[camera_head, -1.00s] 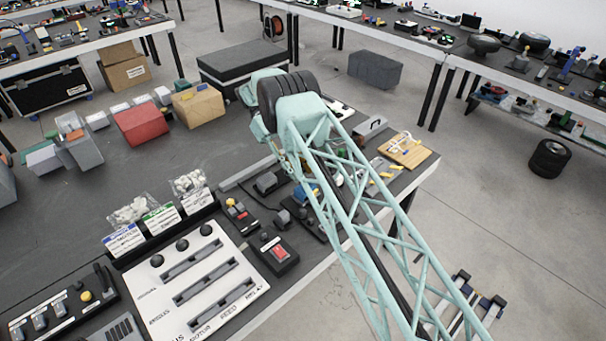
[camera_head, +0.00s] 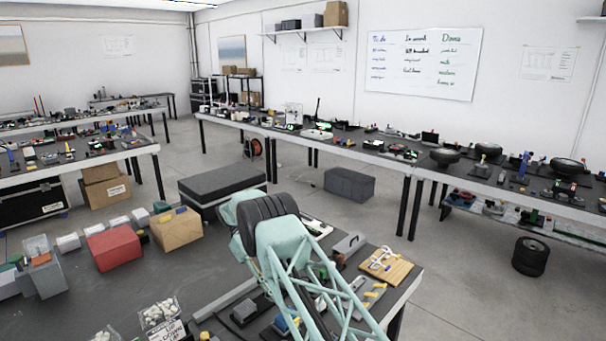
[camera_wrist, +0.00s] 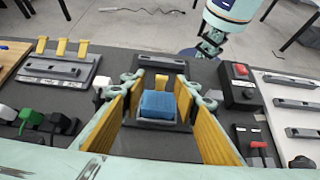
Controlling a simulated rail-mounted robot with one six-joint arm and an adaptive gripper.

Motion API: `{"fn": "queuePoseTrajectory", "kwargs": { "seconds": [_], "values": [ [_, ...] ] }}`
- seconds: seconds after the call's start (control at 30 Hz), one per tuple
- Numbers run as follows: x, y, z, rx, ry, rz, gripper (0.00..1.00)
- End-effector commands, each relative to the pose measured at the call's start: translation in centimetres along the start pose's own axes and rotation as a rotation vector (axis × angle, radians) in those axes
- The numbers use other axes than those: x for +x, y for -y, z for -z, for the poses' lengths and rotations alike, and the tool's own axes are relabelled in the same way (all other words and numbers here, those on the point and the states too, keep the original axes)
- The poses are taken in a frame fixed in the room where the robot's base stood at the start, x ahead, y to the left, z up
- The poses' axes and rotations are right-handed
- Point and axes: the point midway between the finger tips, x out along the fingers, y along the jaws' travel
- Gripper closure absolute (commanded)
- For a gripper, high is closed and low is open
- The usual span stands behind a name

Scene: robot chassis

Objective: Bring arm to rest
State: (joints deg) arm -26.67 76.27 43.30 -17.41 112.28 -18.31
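My arm (camera_head: 285,240), with a teal lattice link and a black-ringed joint, reaches over the right end of the dark workbench (camera_head: 90,315) in the head view. My gripper is hidden there. In the wrist view, my gripper (camera_wrist: 162,80) is open, its two yellow-padded fingers wide apart. A blue block-like part (camera_wrist: 159,106) on a dark holder shows between the fingers, with a small yellow part behind it. I see no finger touching the blue part, but its height below the fingers is hard to tell.
On the bench, a red box (camera_head: 114,247) and a cardboard box (camera_head: 177,229) stand left of my arm. A wooden board (camera_head: 385,268) lies at the right. In the wrist view, a red-button box (camera_wrist: 240,85) and slotted white panel (camera_wrist: 290,100) are right of the fingers.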

Motion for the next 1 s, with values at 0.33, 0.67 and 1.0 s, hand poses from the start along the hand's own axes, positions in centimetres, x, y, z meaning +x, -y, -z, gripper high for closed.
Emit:
{"fn": "queuePoseTrajectory", "kwargs": {
  "seconds": [0.33,0.67,1.0],
  "values": [
    [-2.5,-1.8,-5.0,0.033,-0.075,0.016,0.72],
    [-4.4,-3.2,-10.2,0.068,-0.15,0.033,0.72],
    [-5.7,-4.2,-15.7,0.105,-0.225,0.049,0.72]
  ]
}}
